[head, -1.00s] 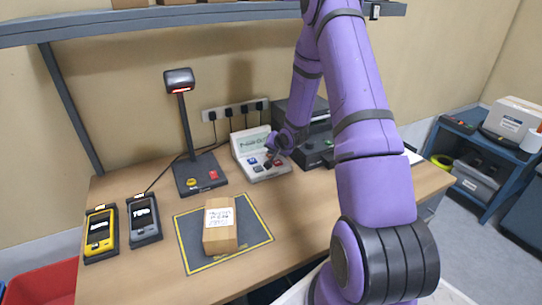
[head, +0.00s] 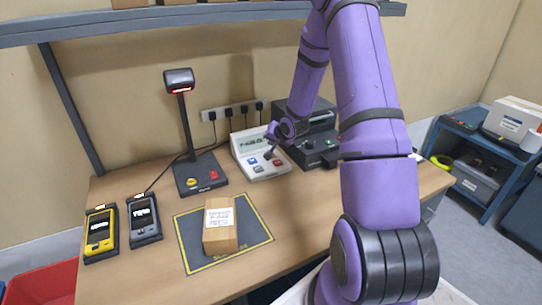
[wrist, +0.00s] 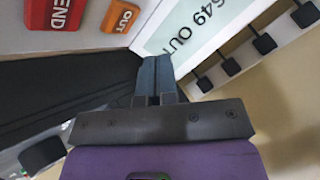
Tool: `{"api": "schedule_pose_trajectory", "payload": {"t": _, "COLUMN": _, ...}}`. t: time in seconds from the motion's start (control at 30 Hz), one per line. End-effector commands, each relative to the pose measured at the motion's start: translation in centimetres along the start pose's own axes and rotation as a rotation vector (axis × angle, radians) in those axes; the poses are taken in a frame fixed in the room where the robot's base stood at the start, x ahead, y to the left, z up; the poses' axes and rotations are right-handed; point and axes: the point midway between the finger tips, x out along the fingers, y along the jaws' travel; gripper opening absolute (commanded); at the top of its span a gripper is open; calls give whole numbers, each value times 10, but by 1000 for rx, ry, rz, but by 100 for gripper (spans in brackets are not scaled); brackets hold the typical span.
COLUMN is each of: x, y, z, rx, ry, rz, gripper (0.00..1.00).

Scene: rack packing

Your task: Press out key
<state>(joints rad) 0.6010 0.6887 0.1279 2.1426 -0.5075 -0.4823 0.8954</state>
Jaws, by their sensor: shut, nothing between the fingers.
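The white console (head: 240,146) stands at the back of the table, with a tilted screen (head: 252,142) and coloured keys below it. The orange OUT key (wrist: 121,16) shows at the top of the wrist view, beside the large red SEND key (wrist: 57,12). In the head view I cannot make out the OUT key. The screen (wrist: 185,28) in the wrist view ends in "649 OUT". My gripper (wrist: 154,66) is shut and empty, its fingertips beside the screen and apart from the OUT key. In the head view my gripper (head: 269,153) hangs over the console's right part.
A dark machine (head: 312,140) stands right of the console. A scanner stand (head: 190,130) is to its left. A box (head: 220,238) lies on the marked mat (head: 256,238). Two handheld devices (head: 101,236) (head: 144,219) lie at the left. A power strip (head: 222,114) is behind.

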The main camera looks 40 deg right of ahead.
Motion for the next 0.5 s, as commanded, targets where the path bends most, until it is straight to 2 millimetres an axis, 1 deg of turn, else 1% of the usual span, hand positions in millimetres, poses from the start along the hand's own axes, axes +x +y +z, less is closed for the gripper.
{"api": "schedule_pose_trajectory", "payload": {"t": 0.23, "x": -15, "y": -11, "z": -11, "rx": 1, "ry": 2, "rz": -1, "gripper": 0}}
{"api": "schedule_pose_trajectory", "payload": {"t": 0.5, "x": -18, "y": -13, "z": -13, "rx": 1, "ry": 0, "rz": 1, "gripper": 0}}
